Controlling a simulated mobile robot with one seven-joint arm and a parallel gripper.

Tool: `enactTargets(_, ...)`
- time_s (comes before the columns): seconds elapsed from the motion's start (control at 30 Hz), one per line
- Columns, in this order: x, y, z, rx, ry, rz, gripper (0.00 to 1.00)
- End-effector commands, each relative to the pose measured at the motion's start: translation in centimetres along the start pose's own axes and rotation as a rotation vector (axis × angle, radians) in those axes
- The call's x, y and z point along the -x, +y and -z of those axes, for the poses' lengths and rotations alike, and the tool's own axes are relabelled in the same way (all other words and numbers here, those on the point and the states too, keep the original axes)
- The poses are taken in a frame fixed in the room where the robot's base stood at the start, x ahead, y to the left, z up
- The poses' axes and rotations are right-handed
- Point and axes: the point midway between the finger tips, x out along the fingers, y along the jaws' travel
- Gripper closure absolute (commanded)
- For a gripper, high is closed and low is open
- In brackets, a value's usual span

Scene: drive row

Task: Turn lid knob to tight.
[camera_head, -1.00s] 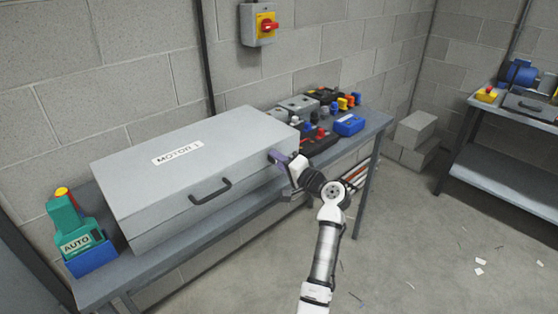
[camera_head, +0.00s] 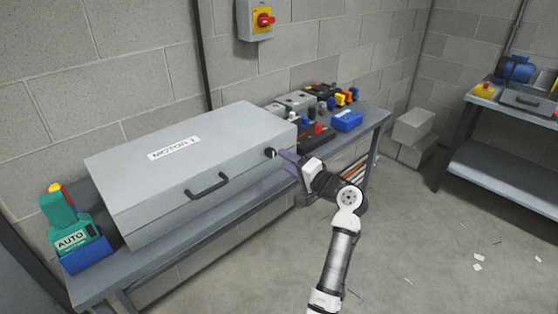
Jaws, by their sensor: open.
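A large grey box labelled MOTOR 1 (camera_head: 190,172) lies on the workbench, with its lid down and a dark handle (camera_head: 207,186) on its front. A small dark lid knob (camera_head: 270,153) sits near the right end of the box's front. My gripper (camera_head: 279,155) points left at the knob, with its purple fingers at or just beside it. The fingers are open, and I cannot tell whether they touch the knob. The knob's marking is too small to read.
A green AUTO device (camera_head: 72,238) stands in a blue holder at the bench's left end. Several switches and a blue box (camera_head: 347,121) crowd the bench's right end. A red rotary switch (camera_head: 264,20) is on the wall.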

Motion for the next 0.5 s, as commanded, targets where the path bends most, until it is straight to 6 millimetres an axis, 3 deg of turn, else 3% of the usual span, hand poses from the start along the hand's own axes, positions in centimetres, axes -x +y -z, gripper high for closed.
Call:
enactTargets(0.2,5.1,0.3,0.0,0.000,0.004,-0.001,0.52)
enactTargets(0.5,8.5,0.1,0.0,0.000,0.002,-0.001,0.52)
